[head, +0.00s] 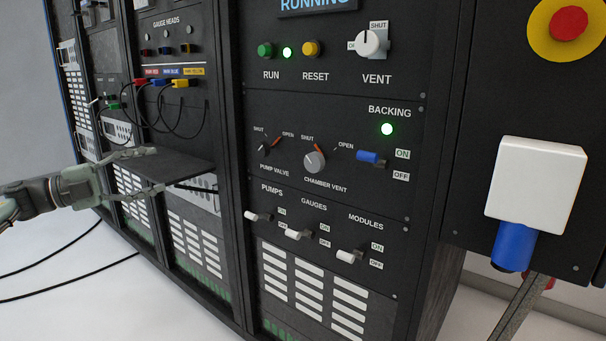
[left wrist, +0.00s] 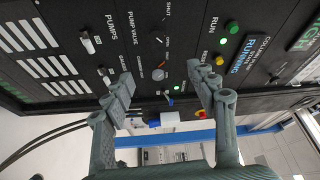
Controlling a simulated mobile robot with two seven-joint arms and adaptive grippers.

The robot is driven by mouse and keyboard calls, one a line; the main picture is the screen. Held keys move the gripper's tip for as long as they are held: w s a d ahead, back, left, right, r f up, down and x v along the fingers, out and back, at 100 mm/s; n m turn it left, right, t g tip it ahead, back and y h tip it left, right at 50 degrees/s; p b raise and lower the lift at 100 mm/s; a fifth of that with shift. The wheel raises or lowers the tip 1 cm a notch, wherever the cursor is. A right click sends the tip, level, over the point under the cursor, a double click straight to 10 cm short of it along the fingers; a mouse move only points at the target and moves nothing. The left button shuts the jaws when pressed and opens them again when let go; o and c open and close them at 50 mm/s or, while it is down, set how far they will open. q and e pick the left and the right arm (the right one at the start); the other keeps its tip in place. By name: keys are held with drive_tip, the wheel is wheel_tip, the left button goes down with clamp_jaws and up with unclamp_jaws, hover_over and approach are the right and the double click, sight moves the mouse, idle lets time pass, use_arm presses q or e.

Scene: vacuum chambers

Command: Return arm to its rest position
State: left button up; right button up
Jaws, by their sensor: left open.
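My left gripper (head: 142,173) comes in from the left in the head view, with its two fingers spread and nothing between them. It is in front of the lower left part of the black rack, near a dark shelf (head: 165,165). In the left wrist view the open fingers (left wrist: 161,80) point toward the control panel, which appears turned on its side. The chamber vent knob (left wrist: 159,74) shows between them, apart from the fingers. My right gripper is in neither view.
The control panel (head: 340,210) carries knobs, toggle switches and lit green lamps. A white box with a blue cylinder (head: 514,247) below it juts out at the right. Coloured plugs with black cables (head: 182,84) hang above my left gripper. Cables cross the pale floor (head: 70,300).

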use_arm(q)
drive_tip(key=w+d+f+n+t+y+p, duration=0.2)
drive_tip(key=w+d+f+n+t+y, duration=0.15)
drive_tip(key=d+f+n+t, duration=0.45)
drive_tip(key=s+f+n+g+y+p, duration=0.1)
drive_tip(key=s+f+n+y, duration=0.3)
drive_tip(key=f, duration=0.5)
drive_tip(key=s+f+n+y, duration=0.2)
drive_tip(key=f+n+y, duration=0.35)
drive_tip(key=f, duration=0.25)
drive_tip(key=s+a+f+n+g+y+p, duration=0.15)
drive_tip(key=s+f+n+g+y, duration=0.35)
drive_tip(key=s+f, duration=0.85)
drive_tip(key=s+f+n+g, duration=0.2)
drive_tip(key=s+f+g, duration=0.1)
drive_tip(key=s, duration=0.9)
drive_tip(key=s+a+f+n+g, duration=0.1)
drive_tip(key=s+f+g, duration=0.3)
drive_tip(key=s, duration=0.8)
drive_tip(key=shift+s+a+n+g+p, duration=0.2)
drive_tip(key=shift+s+n+g+p, duration=0.2)
drive_tip(key=shift+n+g, duration=0.2)
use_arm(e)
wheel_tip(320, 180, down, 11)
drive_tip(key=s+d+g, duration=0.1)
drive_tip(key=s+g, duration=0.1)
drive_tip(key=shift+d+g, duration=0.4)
